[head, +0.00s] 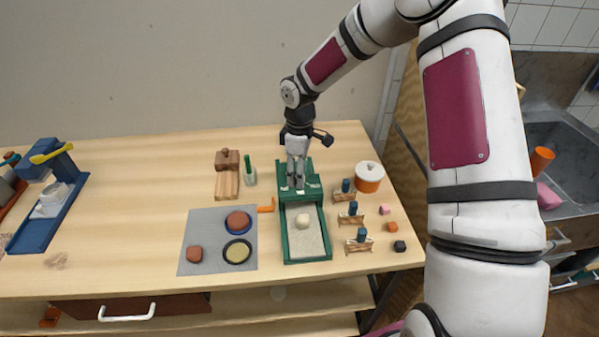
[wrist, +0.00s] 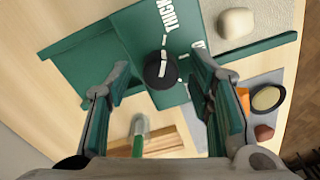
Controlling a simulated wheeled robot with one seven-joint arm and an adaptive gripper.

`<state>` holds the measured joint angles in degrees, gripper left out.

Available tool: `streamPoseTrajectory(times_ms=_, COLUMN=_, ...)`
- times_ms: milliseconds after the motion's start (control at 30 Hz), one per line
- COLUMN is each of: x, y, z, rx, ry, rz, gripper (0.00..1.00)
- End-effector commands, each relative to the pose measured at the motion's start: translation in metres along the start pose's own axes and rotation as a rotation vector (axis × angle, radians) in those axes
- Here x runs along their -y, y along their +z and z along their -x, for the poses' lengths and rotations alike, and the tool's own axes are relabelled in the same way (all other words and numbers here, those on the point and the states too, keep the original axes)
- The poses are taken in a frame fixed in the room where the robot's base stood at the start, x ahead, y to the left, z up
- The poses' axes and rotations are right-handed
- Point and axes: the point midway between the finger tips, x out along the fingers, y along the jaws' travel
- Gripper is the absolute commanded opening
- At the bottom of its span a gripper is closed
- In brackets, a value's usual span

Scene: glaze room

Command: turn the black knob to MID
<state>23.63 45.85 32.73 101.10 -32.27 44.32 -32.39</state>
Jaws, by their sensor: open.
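The black knob (wrist: 158,72) sits on the sloped green panel of the green press-like device (head: 285,240). It is round and carries a white pointer line that runs roughly up the wrist picture. White lettering "THICK" (wrist: 168,16) stands on the panel above the knob, and part of another label shows beside the right finger. I cannot read a MID label. My gripper (wrist: 162,68) is open, one finger on each side of the knob with gaps to both. In the head view my gripper (head: 296,184) is over the device's panel and hides the knob.
A pale lump (head: 303,221) lies on the device's light bed. A grey mat (head: 190,240) with dishes is to its left, small wooden stands with blue tops (head: 350,217) to its right. A wooden block holder (head: 227,184) and a green-handled tool (head: 249,174) stand near the panel.

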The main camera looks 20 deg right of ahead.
Motion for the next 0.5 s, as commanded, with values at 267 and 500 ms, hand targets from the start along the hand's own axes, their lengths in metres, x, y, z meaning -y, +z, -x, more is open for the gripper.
streamPoseTrajectory(times_ms=267, x=0.0001, y=-0.0003, z=-0.0044, rx=0.0, ry=0.0, rz=0.0, gripper=0.48)
streamPoseTrajectory(times_ms=500, x=0.0001, y=-0.0003, z=-0.0042, rx=0.0, ry=0.0, rz=0.0, gripper=0.12)
